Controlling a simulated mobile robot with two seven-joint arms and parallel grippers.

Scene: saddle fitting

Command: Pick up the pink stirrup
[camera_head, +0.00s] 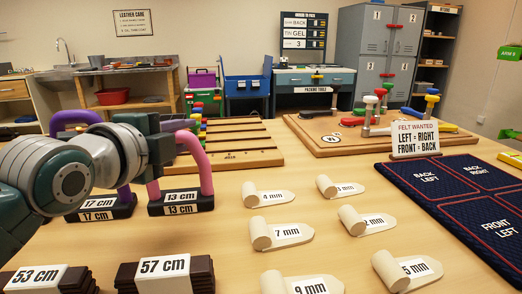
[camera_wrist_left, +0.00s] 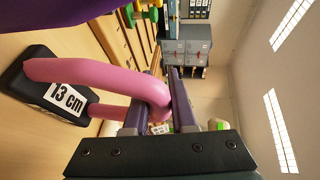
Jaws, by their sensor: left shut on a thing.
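The pink stirrup (camera_head: 203,167) is an upright arch on a dark base labelled 13 cm (camera_head: 181,203), at the left of the table in the head view. In the left wrist view the pink stirrup (camera_wrist_left: 88,78) also shows on its base. My left gripper (camera_wrist_left: 165,100) is shut on the curved top of the arch, which lies between its fingers. In the head view my left gripper (camera_head: 178,130) reaches the arch from the left and hides part of it. The base appears to rest on the table. My right gripper is not in view.
A purple stirrup (camera_head: 126,193) on a 17 cm base stands close at the left, partly behind my arm. Dark stacks labelled 53 cm (camera_head: 50,279) and 57 cm (camera_head: 165,274) lie in front. Beige felt pieces (camera_head: 283,235) lie to the right. A slotted wooden board (camera_head: 240,144) lies behind.

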